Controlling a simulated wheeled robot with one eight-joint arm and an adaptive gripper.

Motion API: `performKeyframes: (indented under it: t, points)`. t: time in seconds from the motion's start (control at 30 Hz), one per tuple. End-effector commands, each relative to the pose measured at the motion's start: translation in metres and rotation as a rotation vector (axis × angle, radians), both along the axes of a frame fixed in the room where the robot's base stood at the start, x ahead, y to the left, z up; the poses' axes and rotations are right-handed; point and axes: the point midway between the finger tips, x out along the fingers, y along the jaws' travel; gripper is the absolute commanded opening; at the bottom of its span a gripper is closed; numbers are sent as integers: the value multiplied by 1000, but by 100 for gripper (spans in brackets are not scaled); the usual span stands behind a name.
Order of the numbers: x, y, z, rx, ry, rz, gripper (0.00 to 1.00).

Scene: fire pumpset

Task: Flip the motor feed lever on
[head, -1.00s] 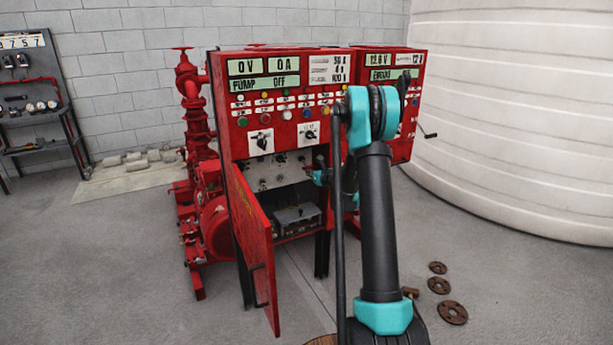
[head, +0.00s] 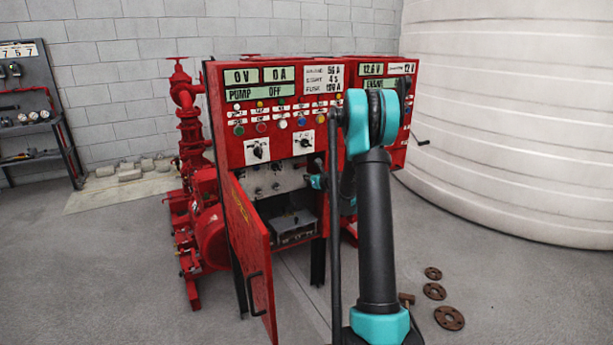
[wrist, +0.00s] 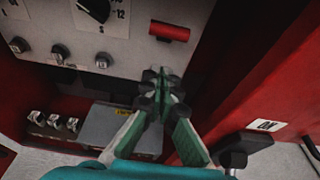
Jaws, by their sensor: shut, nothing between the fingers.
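The red control cabinet (head: 225,142) stands ahead with its lower door (head: 250,255) swung open. Inside it sits a grey box (head: 290,229) with a dark lever-like part on top; the box also shows in the wrist view (wrist: 108,125). A black handle-like part (wrist: 238,147) is at the lower right of the wrist view, beside a small white label (wrist: 267,126) that seems to read ON. I cannot tell which part is the motor feed lever. My gripper (wrist: 163,74) is shut and empty, in front of the cabinet opening; my arm hides part of it in the head view.
A control panel (wrist: 70,65) with a dial, knobs and a red handle (wrist: 170,32) is close to the fingertips. A red cabinet wall (wrist: 225,75) is just to their right. Red pump pipework (head: 192,140) stands left. Rusty discs (head: 449,317) lie on the floor at right.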

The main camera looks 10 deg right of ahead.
Motion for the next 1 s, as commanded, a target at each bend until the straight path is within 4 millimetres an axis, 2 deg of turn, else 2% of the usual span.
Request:
performKeyframes:
  t: [0.1,0.13,0.6,0.8,1.0]
  points:
    - [-4,-6,-14,1,0,1,0]
    - [-6,-7,-13,1,0,1,0]
    - [-33,-15,58,0,0,1,0]
    - [-39,-17,75,1,0,2,0]
    - [-41,-17,79,1,0,2,0]
